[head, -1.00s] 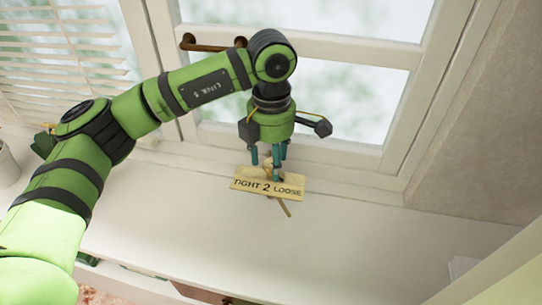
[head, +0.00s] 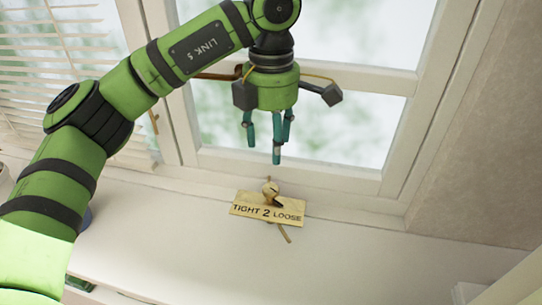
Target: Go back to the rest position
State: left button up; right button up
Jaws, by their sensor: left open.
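My left gripper (head: 270,140) hangs in front of the window with its teal fingers pointing down. The sign (head: 267,208) is pale wood and reads "TIGHT 2 LOOSE". A rounded wooden knob or head (head: 270,187) shows just above the sign, and a thin stick (head: 284,233) pokes out below it. The sign rests on the white sill. My left arm comes in from the left and bends at the top edge. My right gripper is not in view.
The white window frame (head: 390,160) stands right behind my gripper. A wooden window handle (head: 215,76) is partly hidden by my arm. White blinds (head: 60,70) hang at the left. The sill (head: 350,245) is clear to the right of the sign.

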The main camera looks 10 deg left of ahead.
pick_arm(q)
jog(key=shift+r, duration=0.35)
